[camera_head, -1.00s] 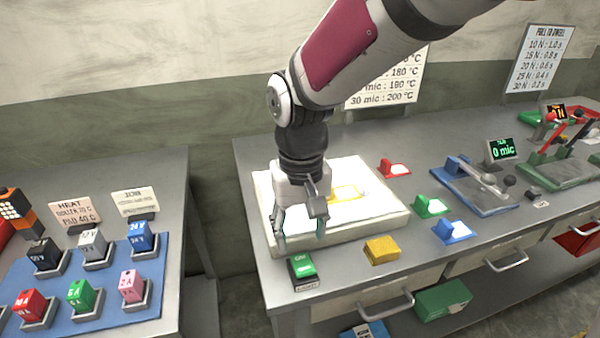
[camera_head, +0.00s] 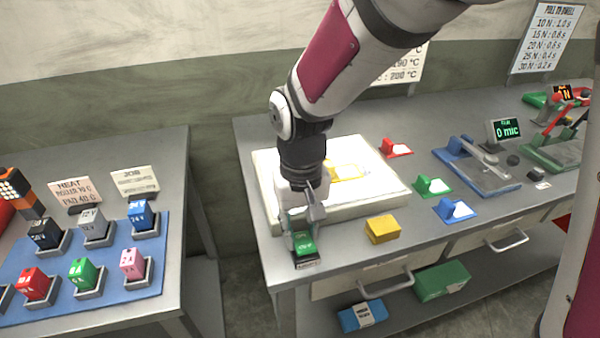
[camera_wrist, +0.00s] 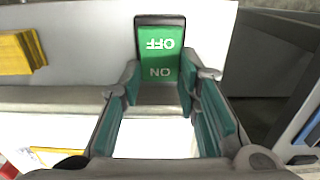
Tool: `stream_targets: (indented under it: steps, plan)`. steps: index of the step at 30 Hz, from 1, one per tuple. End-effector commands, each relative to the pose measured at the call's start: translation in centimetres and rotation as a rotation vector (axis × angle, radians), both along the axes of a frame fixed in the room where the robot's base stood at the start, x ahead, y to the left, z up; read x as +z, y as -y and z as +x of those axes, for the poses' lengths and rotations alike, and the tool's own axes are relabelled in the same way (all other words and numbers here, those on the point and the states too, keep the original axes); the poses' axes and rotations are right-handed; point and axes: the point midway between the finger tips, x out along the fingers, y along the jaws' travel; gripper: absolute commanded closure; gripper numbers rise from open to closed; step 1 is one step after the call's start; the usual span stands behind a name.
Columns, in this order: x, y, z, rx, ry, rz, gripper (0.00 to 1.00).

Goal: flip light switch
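The light switch (camera_head: 305,244) is a green rocker in a dark housing at the table's front left corner, in front of the white lit panel (camera_head: 372,207). In the wrist view the switch (camera_wrist: 160,54) shows upside-down OFF and ON lettering, with the ON half nearer my fingers. My gripper (camera_head: 302,222) points down just behind the switch, partly covering it. In the wrist view my gripper (camera_wrist: 160,80) is open, its teal-padded fingers apart and empty, with the tips at either side of the rocker's near end. I cannot tell whether they touch it.
A yellow block (camera_head: 382,229) sits right of the switch. Red, green (camera_head: 433,186) and blue (camera_head: 455,210) pieces lie further right. A gap separates this table from the left one, which holds a blue mat (camera_head: 110,305) with several coloured blocks.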

Motion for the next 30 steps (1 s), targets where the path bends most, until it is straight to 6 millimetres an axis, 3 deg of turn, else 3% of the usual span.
stream_targets:
  steps: [6,18,30]
  plan:
    - [0.05,0.08,-0.17,0.001,0.035,0.008,0.98]
    - [0.21,0.35,-0.72,0.002,0.309,0.084,0.98]
    - [0.41,0.31,-0.86,-0.001,0.353,0.100,0.98]
